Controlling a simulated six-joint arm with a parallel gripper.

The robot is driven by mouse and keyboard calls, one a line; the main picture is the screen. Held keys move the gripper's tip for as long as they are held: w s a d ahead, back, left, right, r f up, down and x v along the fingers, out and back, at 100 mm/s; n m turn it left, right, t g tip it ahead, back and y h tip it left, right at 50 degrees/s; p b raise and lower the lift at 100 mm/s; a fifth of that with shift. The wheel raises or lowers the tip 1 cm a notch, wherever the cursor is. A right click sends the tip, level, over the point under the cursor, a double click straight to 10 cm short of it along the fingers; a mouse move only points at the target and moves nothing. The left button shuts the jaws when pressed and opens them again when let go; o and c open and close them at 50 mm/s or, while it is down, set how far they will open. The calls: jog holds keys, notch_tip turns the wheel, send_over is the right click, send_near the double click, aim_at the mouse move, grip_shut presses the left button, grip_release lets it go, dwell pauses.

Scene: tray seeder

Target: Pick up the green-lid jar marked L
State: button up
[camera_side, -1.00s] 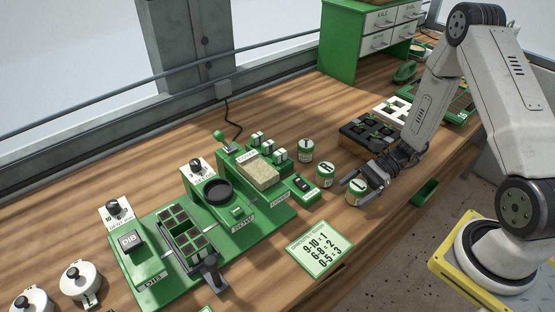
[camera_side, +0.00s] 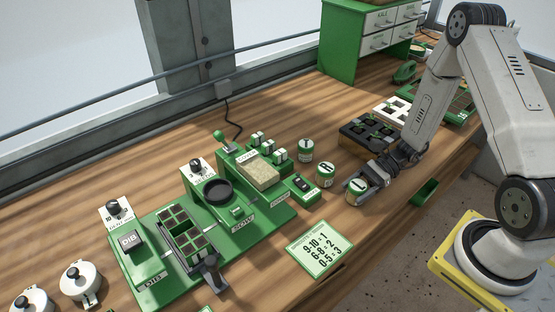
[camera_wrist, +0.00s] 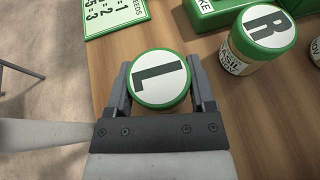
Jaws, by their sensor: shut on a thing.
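The green-lid jar marked L (camera_wrist: 160,80) stands between the two fingers of my gripper (camera_wrist: 161,95) in the wrist view. The fingers are shut on it, one on each side. In the side view the same jar (camera_side: 356,188) is upright at the bench's front part, with my gripper (camera_side: 362,186) around it. I cannot tell whether its base is off the bench. The jar marked R (camera_wrist: 263,35) stands apart to the right in the wrist view. It also shows in the side view (camera_side: 325,173).
A third jar (camera_side: 306,149) stands behind the R jar. The green seeder (camera_side: 225,228) with its tray is to the left. A green-bordered number card (camera_side: 319,247) lies near the front edge. A dark tray (camera_side: 350,143) sits behind my gripper. Bare wood lies between card and jars.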

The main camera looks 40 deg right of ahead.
aim_at(358, 186)
jog(key=shift+r, duration=0.1)
jog(key=shift+r, duration=4.9)
